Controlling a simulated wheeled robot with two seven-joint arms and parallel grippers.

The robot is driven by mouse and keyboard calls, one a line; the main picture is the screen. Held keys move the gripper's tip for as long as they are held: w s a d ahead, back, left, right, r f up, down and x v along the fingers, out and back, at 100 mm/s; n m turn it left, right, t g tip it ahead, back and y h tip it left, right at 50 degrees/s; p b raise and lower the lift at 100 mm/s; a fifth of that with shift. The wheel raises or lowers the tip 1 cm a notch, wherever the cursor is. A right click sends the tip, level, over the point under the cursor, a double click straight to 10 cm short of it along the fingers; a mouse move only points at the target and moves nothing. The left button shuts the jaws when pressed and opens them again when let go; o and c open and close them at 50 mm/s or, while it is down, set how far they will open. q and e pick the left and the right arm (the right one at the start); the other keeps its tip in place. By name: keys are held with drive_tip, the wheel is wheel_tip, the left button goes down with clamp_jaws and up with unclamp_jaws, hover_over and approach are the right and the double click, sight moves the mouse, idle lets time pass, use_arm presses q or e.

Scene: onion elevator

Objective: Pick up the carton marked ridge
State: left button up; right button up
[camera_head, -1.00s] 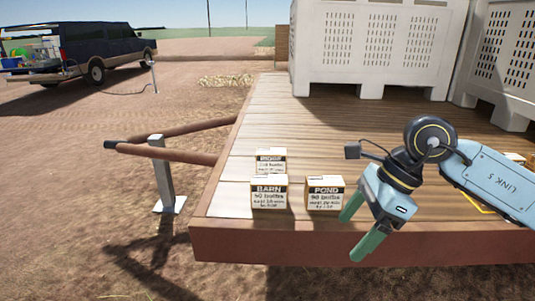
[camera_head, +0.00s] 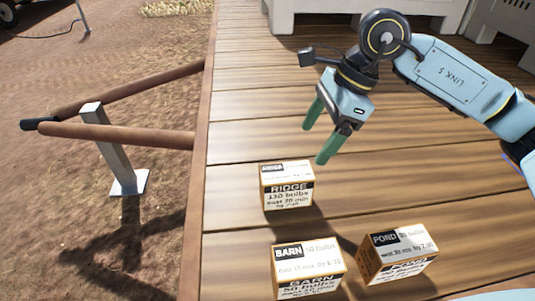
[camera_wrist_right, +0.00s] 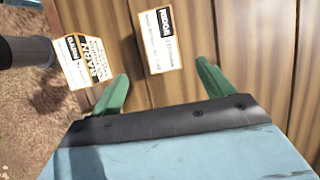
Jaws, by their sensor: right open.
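The carton marked RIDGE (camera_head: 288,186) stands upright on the wooden deck, behind the other two cartons. It also shows in the right wrist view (camera_wrist_right: 160,42), ahead of and between my fingertips. My right gripper (camera_head: 316,142) is open and empty, above the deck just beyond and a little right of the RIDGE carton; in the right wrist view its green fingers (camera_wrist_right: 162,72) are spread apart. The BARN carton (camera_head: 307,270) stands in front of RIDGE, and the POND carton (camera_head: 398,254) stands to its right. My left gripper is not in view.
The wooden deck (camera_head: 250,110) is clear around the right gripper. Its left edge drops to bare dirt, where a brown railing (camera_head: 120,136) and a metal post (camera_head: 115,150) stand. White bins (camera_head: 330,15) stand at the back.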

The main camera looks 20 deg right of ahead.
sight(292, 171)
drive_tip(key=shift+w+f, duration=0.15)
drive_tip(key=shift+w, duration=0.1)
drive_tip(key=x, duration=0.6)
drive_tip(key=shift+s+a+f+p, duration=0.25)
drive_tip(key=shift+a+f+p, duration=0.05)
drive_tip(key=shift+a, duration=0.05)
drive_tip(key=shift+w+a+f, duration=0.15)
drive_tip(key=shift+f, duration=0.3)
drive_tip(key=p+x, duration=0.1)
drive_tip(key=x, duration=0.3)
drive_tip(key=shift+w+a+f, duration=0.15)
drive_tip(key=shift+w, duration=0.05)
drive_tip(key=shift+a+f, duration=0.1)
drive_tip(key=shift+f, duration=0.2)
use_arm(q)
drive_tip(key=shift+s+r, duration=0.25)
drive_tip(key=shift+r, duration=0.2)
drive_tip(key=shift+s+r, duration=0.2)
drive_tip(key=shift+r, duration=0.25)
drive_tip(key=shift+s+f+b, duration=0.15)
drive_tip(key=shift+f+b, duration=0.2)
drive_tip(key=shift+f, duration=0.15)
use_arm(e)
drive_tip(key=shift+f, duration=0.25)
drive_tip(key=c, duration=1.4)
